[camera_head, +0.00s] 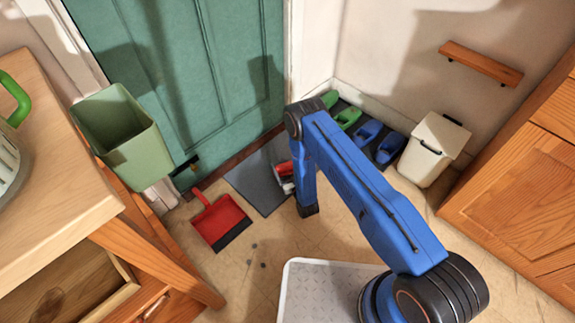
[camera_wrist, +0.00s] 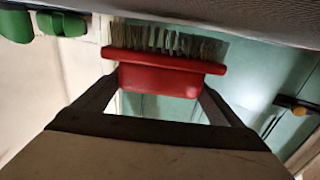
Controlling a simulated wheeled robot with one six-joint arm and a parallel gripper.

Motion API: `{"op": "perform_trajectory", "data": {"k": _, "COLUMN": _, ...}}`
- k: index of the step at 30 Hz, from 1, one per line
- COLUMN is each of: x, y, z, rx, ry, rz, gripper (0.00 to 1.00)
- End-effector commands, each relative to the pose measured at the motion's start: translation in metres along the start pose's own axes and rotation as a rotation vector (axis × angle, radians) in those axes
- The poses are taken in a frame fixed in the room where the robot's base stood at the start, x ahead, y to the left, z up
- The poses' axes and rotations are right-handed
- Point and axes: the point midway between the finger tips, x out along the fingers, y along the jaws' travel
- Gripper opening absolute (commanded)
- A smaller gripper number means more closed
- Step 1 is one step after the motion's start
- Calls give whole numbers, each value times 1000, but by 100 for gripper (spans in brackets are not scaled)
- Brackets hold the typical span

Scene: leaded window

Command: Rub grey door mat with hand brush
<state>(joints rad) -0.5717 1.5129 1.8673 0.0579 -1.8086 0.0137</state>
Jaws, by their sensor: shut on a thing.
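The hand brush has a red body and pale bristles. It fills the upper middle of the wrist view (camera_wrist: 165,64), and only a small red part of it shows in the head view (camera_head: 283,168). My gripper (camera_wrist: 160,88) is shut on the brush's red body, one finger on each side; it also shows in the head view (camera_head: 286,180). The grey door mat (camera_head: 253,185) lies on the floor before the green door, partly hidden by my arm. In the wrist view the mat (camera_wrist: 260,22) runs along the top edge. The bristles face it and appear to meet it.
A red dustpan (camera_head: 219,221) lies left of the mat, with dark specks (camera_head: 253,255) on the floor near it. Green and blue shoes (camera_head: 367,131) and a white bin (camera_head: 432,150) stand to the right. A green bin (camera_head: 120,135) is at the left by the wooden counter (camera_head: 60,200).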

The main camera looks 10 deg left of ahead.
Motion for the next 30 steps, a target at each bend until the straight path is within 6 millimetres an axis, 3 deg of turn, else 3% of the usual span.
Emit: {"op": "perform_trajectory", "data": {"k": 30, "x": -22, "y": -54, "z": 6, "rx": 1, "ry": -1, "rz": -2, "gripper": 66}}
